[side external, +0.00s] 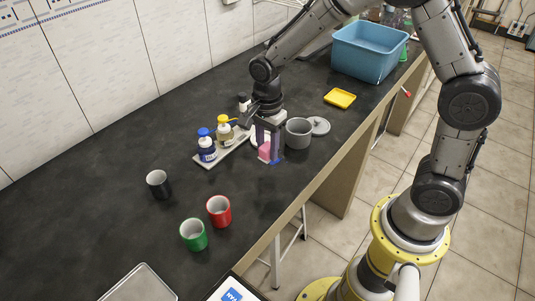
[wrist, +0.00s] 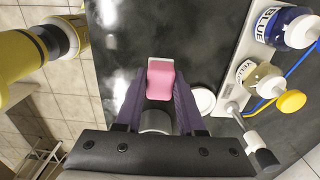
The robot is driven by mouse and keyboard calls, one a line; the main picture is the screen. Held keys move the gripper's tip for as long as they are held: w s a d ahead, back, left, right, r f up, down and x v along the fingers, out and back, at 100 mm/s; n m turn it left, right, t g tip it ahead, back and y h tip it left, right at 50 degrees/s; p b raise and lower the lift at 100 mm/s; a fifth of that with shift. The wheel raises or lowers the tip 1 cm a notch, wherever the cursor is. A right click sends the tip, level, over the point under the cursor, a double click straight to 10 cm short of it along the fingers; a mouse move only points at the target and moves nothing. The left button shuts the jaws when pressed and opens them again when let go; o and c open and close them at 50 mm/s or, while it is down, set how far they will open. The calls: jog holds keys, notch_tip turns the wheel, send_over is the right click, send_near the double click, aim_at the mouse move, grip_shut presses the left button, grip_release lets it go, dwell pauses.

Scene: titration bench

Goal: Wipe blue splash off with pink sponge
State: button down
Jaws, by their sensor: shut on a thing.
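The pink sponge (side external: 264,151) is between the fingers of my gripper (side external: 268,148), low over the dark bench. In the wrist view the sponge (wrist: 160,80) shows pink with a pale far end, and the fingers of my gripper (wrist: 161,92) close on its two sides. I cannot tell whether its underside touches the bench. A small blue patch shows at the fingertips in the side view; I cannot tell whether it is splash or part of a finger. No clear blue splash shows in the wrist view.
A tray (side external: 236,146) with blue-labelled (side external: 206,146) and yellow-labelled (side external: 224,131) bottles stands left of my gripper. Black (side external: 159,186), red (side external: 219,211) and green (side external: 194,235) mugs stand nearer; bench between is clear.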

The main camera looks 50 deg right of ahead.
aim_at(268, 146)
jog(key=shift+r, duration=0.7)
jog(key=shift+r, duration=0.1)
jog(key=shift+r, duration=1.4)
